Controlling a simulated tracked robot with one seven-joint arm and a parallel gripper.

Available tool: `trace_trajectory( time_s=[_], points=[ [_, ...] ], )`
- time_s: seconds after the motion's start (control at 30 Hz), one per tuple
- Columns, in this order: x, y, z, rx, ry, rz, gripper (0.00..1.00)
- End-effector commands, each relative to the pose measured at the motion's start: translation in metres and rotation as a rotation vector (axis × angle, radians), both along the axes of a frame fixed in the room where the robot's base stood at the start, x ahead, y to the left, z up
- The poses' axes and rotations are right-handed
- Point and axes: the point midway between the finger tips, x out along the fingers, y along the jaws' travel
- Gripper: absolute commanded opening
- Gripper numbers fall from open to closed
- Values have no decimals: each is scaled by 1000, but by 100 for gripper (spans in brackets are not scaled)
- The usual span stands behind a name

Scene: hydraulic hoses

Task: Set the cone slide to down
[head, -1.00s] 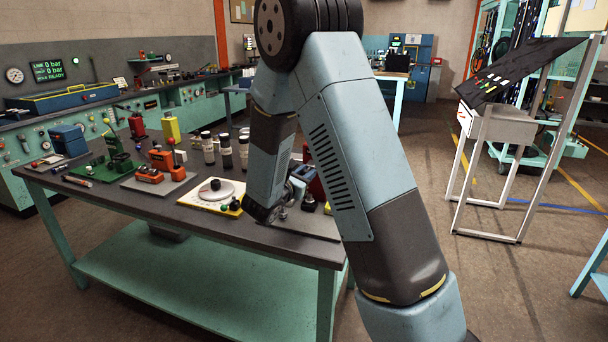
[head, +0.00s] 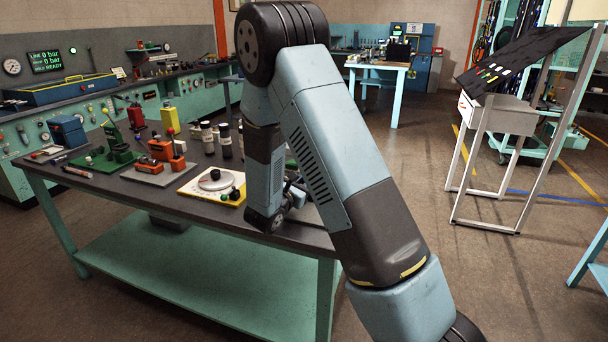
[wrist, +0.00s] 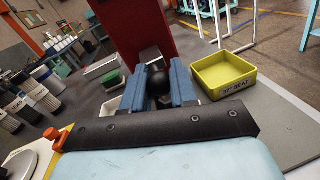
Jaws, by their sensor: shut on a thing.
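In the wrist view my gripper (wrist: 157,88) has its two blue fingers closed around a black ball knob (wrist: 157,78). A tall dark-red block (wrist: 135,28) stands just beyond the knob. I cannot see a slide mark or the knob's stem, so its up or down position cannot be told. In the head view my arm hides the gripper, the knob and the red block at the right end of the workbench.
A yellow tray labelled "37° SEAT" (wrist: 222,75) sits right of the fingers. Dark bottles (wrist: 18,108) stand at left. On the workbench (head: 75,178) are a white disc on a yellow-edged plate (head: 216,180) and orange fixtures (head: 162,150).

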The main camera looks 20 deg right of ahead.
Motion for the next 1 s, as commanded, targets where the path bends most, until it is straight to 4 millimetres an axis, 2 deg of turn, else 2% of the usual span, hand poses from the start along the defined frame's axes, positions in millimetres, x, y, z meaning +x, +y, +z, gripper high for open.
trace_trajectory(
  time_s=[0.3,0.33,0.57,0.83,1.0],
  points=[
    [1,3,-1,2,-2,6,0],
    [1,3,-1,2,-2,6,28],
    [1,2,-1,2,-1,4,49],
    [0,2,-1,0,-1,3,49],
    [-10,14,-1,2,0,4,49]
  ],
)
